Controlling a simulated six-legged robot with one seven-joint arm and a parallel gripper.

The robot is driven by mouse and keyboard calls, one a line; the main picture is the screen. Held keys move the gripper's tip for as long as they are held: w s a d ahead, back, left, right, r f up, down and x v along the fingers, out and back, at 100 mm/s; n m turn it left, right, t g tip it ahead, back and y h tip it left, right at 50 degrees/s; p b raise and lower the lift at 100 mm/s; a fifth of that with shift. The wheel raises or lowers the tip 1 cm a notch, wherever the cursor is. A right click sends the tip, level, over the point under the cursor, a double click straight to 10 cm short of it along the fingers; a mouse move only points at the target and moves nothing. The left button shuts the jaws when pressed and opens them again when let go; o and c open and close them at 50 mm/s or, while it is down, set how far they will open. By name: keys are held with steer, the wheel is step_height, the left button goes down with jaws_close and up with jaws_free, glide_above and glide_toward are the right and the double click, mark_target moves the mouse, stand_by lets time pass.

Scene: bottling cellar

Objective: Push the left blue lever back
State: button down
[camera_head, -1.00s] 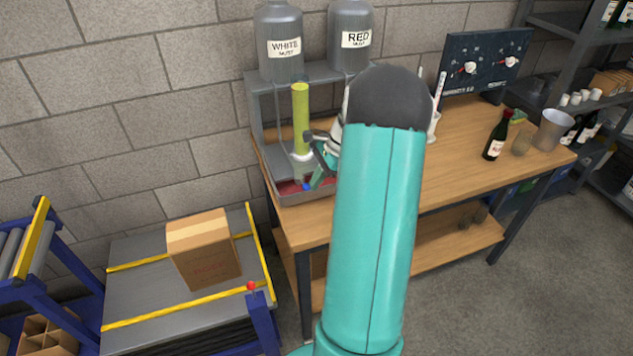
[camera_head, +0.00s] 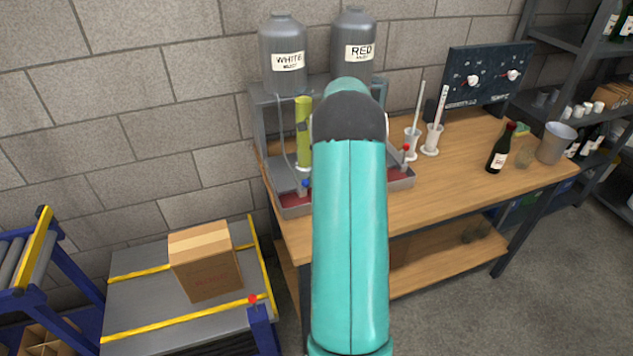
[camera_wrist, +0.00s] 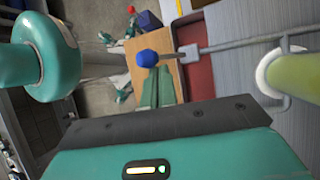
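The left blue lever (camera_head: 305,184) shows its blue knob low at the left of the filling stand, under the white must tank (camera_head: 284,55). In the wrist view its blue knob (camera_wrist: 147,57) and grey shaft (camera_wrist: 188,52) point to the left over the red-bottomed tray (camera_wrist: 193,85). My gripper (camera_wrist: 155,72) has its green fingers together just below the knob in that view, very close to it; whether they touch is unclear. It holds nothing visible. In the head view my arm hides the gripper.
A yellow-green cylinder (camera_head: 303,130) stands close beside the lever. A red-knobbed lever (camera_head: 406,147), white-based cylinders (camera_head: 433,135) and a dark bottle (camera_head: 500,148) are to the right on the bench (camera_head: 460,180).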

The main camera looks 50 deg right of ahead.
steer(key=shift+w+d+r, duration=0.1)
steer(key=shift+w+d, duration=0.15)
steer(key=shift+w, duration=0.2)
steer(key=shift+w+d+r, duration=0.1)
steer(key=shift+w+d, duration=0.15)
steer(key=shift+w, duration=0.2)
steer(key=shift+r, duration=0.15)
stand_by(0.9)
steer(key=shift+r, duration=0.7)
steer(key=d+r, duration=0.4)
steer(key=d, duration=0.4)
steer(key=shift+s+d+r, duration=0.15)
steer(key=shift+s+r, duration=0.15)
steer(key=shift+s, duration=0.05)
